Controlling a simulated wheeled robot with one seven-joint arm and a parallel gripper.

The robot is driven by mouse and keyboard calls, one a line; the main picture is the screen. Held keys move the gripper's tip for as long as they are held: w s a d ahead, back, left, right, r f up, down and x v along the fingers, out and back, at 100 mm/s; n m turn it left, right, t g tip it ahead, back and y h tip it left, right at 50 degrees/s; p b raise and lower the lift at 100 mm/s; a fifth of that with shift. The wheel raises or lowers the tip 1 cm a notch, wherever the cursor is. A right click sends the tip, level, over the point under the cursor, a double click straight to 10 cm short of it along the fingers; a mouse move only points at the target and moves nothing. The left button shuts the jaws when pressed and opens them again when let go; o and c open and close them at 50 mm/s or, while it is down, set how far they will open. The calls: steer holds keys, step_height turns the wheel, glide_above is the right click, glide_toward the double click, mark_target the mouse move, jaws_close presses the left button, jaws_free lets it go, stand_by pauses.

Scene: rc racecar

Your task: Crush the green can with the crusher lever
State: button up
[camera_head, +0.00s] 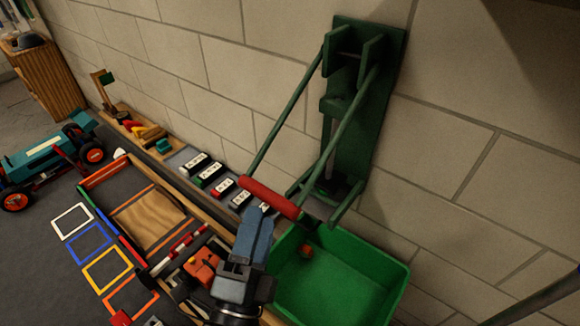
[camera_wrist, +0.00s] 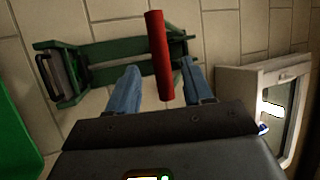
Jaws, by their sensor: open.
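The green crusher (camera_head: 365,110) is mounted on the block wall. Its two long arms slant down to a red handle bar (camera_head: 268,197), which is low and out from the wall. My gripper (camera_head: 262,214) is just below the handle, with blue fingers pointing up at it. In the wrist view, the red handle (camera_wrist: 160,40) lies between the two spread fingers of my gripper (camera_wrist: 160,75), with gaps on both sides. I cannot make out the green can; the inside of the crusher (camera_wrist: 105,62) is dark and partly hidden.
A green bin (camera_head: 335,285) stands under the crusher, with a small red-orange thing (camera_head: 306,251) in it. A bench with several small boxes (camera_head: 215,180) runs along the wall. A teal toy car (camera_head: 45,155) is at left. The wrist view shows a pale-framed box (camera_wrist: 265,100) at right.

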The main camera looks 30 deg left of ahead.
steer(key=x, duration=0.7)
steer(key=shift+w+a+p, duration=0.15)
steer(key=shift+w+p, duration=0.15)
steer(key=shift+w, duration=0.05)
steer(key=shift+r, duration=0.15)
jaws_close()
